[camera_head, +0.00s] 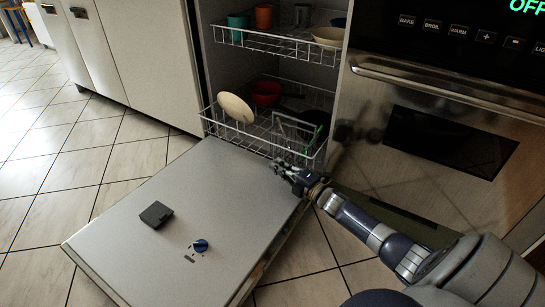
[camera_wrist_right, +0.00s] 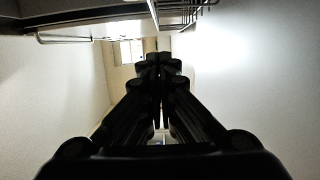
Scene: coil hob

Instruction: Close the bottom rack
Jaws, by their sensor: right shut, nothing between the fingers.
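The bottom rack (camera_head: 222,131) is a white wire basket, partly pulled out of the dishwasher over the inner end of the lowered door (camera_head: 190,205). It holds a cream plate (camera_head: 235,107), a red bowl (camera_head: 266,92) and darker dishes further right. My right gripper (camera_head: 283,170) is shut and empty at the rack's front right corner, low above the door; I cannot tell whether it touches the wires. In the right wrist view its dark fingers (camera_wrist_right: 159,65) are together, with rack wires (camera_wrist_right: 185,14) at the top edge. My left gripper is not in view.
The upper rack (camera_head: 275,42) holds cups and a bowl inside the dishwasher. An oven with a bar handle (camera_head: 440,90) stands to the right, close to my right arm. Tiled floor lies open at left.

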